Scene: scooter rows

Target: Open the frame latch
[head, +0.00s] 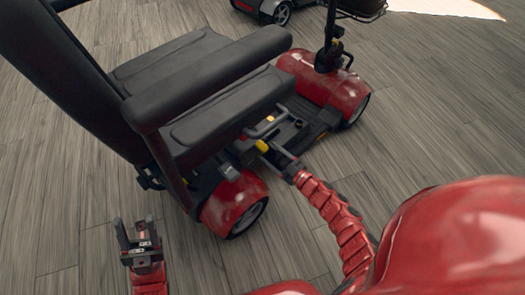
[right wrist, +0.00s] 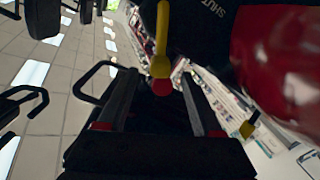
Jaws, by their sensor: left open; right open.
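A red scooter with black seats stands in the head view. A yellow lever (head: 262,146) shows low on its near side, below the seat (head: 230,108); I take it for the frame latch. In the right wrist view the lever (right wrist: 161,40) is a yellow rod with a yellow and red knob at its end. My right gripper (head: 272,154) is open at the lever. In its wrist view the knob shows between the fingertips (right wrist: 158,76); I cannot tell whether they touch it. My left gripper (head: 137,224) is open and empty, upright over the floor beside the scooter's backrest.
The scooter's armrest (head: 205,78) and red rear cover (head: 235,200) are close to my right gripper. Its red front cover (head: 330,88) is farther right. Another scooter (head: 270,9) stands at the top. The wood floor (head: 450,120) is clear at right.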

